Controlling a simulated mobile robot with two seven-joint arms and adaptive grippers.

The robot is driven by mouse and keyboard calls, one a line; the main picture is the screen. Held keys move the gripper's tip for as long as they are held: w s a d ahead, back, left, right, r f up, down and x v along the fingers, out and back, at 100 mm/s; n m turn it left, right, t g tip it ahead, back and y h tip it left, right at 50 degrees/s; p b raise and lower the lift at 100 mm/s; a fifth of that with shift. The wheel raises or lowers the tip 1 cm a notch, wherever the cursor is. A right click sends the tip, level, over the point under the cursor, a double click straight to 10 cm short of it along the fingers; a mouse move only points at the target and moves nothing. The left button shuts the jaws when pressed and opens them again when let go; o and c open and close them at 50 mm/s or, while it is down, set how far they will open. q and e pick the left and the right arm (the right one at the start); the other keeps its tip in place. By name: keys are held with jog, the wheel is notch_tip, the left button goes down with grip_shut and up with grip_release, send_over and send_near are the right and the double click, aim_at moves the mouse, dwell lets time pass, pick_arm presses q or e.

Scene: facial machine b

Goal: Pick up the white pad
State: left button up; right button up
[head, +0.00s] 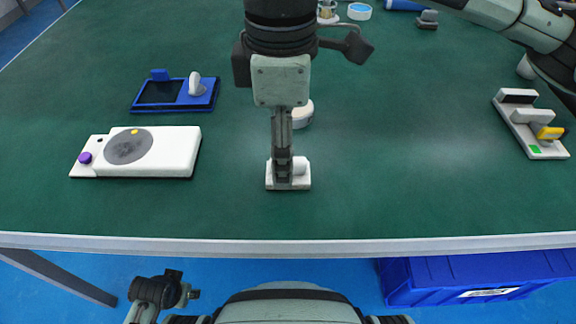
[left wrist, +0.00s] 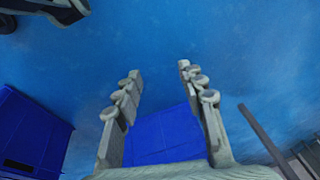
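A small white pad-like piece (head: 304,183) with a flat base and a raised white knob (head: 300,165) lies on the green table near its front edge. My right gripper (head: 282,178) points straight down over it, fingertips at the base, just left of the visible knob. The fingers are seen edge-on and hide part of the piece, so I cannot tell whether they grip it. My left gripper (left wrist: 158,95) is open and empty over the blue floor in the left wrist view. Part of my left arm shows at the lower left of the head view.
A white device with a grey disc (head: 170,165) and a blue tray-like device (head: 140,107) stand left. A white round container (head: 304,113) stands behind my right gripper. A white-grey device with a yellow part (head: 519,126) stands right. A blue crate (head: 440,278) is on the floor.

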jog(key=f, duration=0.3)
jog(key=shift+d, duration=0.4)
jog(key=shift+f, duration=0.4)
jog(key=c, duration=1.2)
pick_arm(q)
jog(key=shift+w+a+r, duration=0.1)
jog(key=shift+w+r, duration=0.15)
jog(key=shift+r, duration=0.05)
pick_arm(e)
jog(key=shift+r, duration=0.15)
jog(key=shift+w+r, duration=0.1)
jog(key=shift+r, duration=0.45)
notch_tip(320, 180, up, 3)
jog(key=shift+a+f, duration=0.1)
jog(key=shift+f, duration=0.05)
pick_arm(q)
jog(key=shift+s+f, duration=0.1)
jog(key=shift+f, duration=0.6)
pick_arm(e)
jog(key=s+a+r, duration=0.1)
jog(key=a+r, duration=0.1)
jog(key=a, duration=0.1)
jog(key=s+a+r, duration=0.1)
jog(key=a+r, duration=0.1)
jog(key=a, duration=0.2)
jog(key=s+a+r, duration=0.1)
jog(key=a+r, duration=0.2)
jog(key=a, duration=0.1)
jog(key=shift+s, duration=0.35)
